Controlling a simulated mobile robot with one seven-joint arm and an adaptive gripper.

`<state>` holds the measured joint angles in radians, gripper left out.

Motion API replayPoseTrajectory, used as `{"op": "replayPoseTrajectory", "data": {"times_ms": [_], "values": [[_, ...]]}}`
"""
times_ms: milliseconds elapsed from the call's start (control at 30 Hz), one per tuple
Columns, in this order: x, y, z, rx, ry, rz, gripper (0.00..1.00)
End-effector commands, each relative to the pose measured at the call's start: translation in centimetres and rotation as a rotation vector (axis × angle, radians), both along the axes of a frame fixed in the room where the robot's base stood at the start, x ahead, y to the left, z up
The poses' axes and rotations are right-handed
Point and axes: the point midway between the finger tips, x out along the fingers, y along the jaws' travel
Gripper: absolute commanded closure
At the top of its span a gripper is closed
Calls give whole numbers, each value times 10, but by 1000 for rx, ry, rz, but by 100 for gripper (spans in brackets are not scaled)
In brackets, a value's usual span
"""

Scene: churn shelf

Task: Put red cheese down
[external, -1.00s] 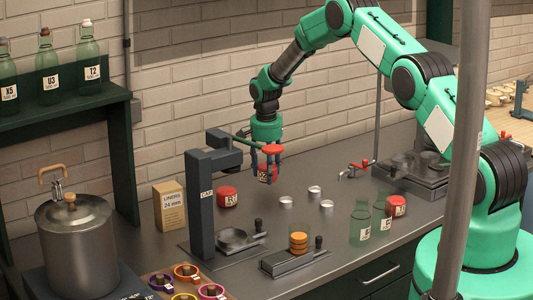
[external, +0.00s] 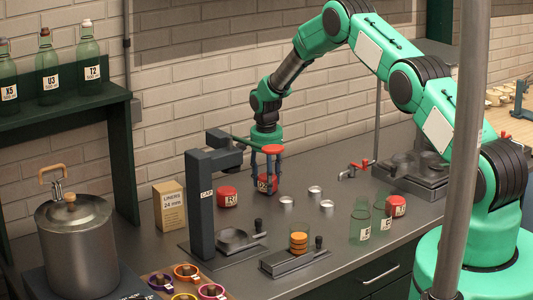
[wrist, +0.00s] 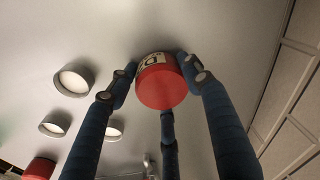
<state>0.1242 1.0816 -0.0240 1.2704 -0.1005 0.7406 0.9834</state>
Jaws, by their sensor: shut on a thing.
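My gripper (external: 267,181) has blue fingers closed around a red cheese (external: 266,186), a short red cylinder with a white label. It is upright and low over the grey counter behind the capping press; I cannot tell whether its base touches the counter. In the wrist view the same red cheese (wrist: 162,88) sits between the fingertips of my gripper (wrist: 164,82), with part of its label showing. The press's red knob (external: 273,149) partly hides the gripper from the external camera. Another red labelled cylinder (external: 227,197) stands on the counter to the left.
The dark press (external: 201,205) stands in front of my gripper. Small silver cups (external: 315,191) stand to the right, and in the wrist view one cup (wrist: 73,80) is left of the fingers.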

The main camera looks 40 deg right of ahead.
Motion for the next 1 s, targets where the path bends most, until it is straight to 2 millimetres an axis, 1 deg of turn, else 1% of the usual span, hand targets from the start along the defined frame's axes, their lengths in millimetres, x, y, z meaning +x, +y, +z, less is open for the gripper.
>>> {"op": "replayPoseTrajectory", "data": {"times_ms": [67,100,167,200,667,867,1000], "values": [[0,0,-2,0,0,0,81],[0,0,-3,0,0,0,47],[0,0,-2,0,0,0,35],[0,0,-2,0,0,0,31],[0,0,1,0,0,0,31],[0,1,14,0,-1,0,31],[-2,3,30,0,0,0,31]]}}
